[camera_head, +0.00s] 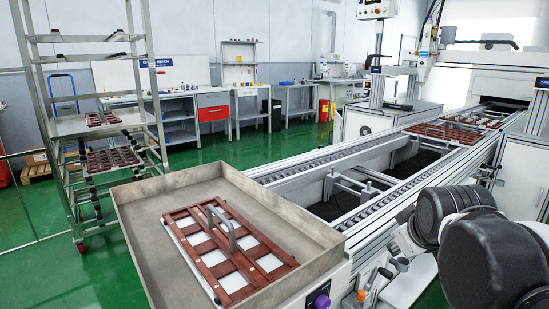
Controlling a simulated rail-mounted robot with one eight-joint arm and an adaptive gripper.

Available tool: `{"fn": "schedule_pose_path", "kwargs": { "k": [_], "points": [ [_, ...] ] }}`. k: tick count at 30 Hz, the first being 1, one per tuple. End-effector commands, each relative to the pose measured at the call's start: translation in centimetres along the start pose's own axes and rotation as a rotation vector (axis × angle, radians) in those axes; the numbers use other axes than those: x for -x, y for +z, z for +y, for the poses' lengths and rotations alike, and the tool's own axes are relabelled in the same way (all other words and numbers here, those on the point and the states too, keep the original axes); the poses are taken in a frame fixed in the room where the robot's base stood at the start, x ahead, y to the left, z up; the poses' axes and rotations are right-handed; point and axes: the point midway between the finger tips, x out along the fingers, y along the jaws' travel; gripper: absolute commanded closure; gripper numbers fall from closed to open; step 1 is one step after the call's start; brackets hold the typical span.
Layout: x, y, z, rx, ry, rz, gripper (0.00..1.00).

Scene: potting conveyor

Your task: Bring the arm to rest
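My arm shows at the lower right as thick dark grey, rounded links above the near side of the conveyor. A pale part stands beside them, and small metal and coloured parts lie below it. I cannot make out for certain which of these belong to my gripper, or whether its fingers are open or shut. I see no object clearly held. A grey metal tray (143,220) stands at the front centre. In it lies a reddish-brown slatted frame (195,239) with pale panels and an upright grey handle (222,226).
The conveyor (316,158) runs from the tray to the machine at the back right, with brown frames (447,133) at its far end. A wheeled rack (153,75) with loaded shelves stands at left. Workbenches line the back wall. Green floor (205,168) is clear between.

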Motion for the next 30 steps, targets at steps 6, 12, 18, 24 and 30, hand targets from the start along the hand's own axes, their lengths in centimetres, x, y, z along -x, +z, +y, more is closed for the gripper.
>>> {"fn": "schedule_pose_path", "kwargs": {
  "k": [6,12,18,24,30],
  "points": [
    [3.0,4.4,-5.5,-0.203,-0.078,-0.023,1.00],
    [4.5,7.5,-8.8,-0.342,-0.125,-0.049,1.00],
    [5.6,9.8,-11.2,-0.448,-0.160,-0.075,1.00],
    [8.2,7.6,-9.6,-0.443,-0.157,-0.073,1.00],
    [11.0,5.4,-8.1,-0.442,-0.157,-0.073,1.00]
  ]
}}
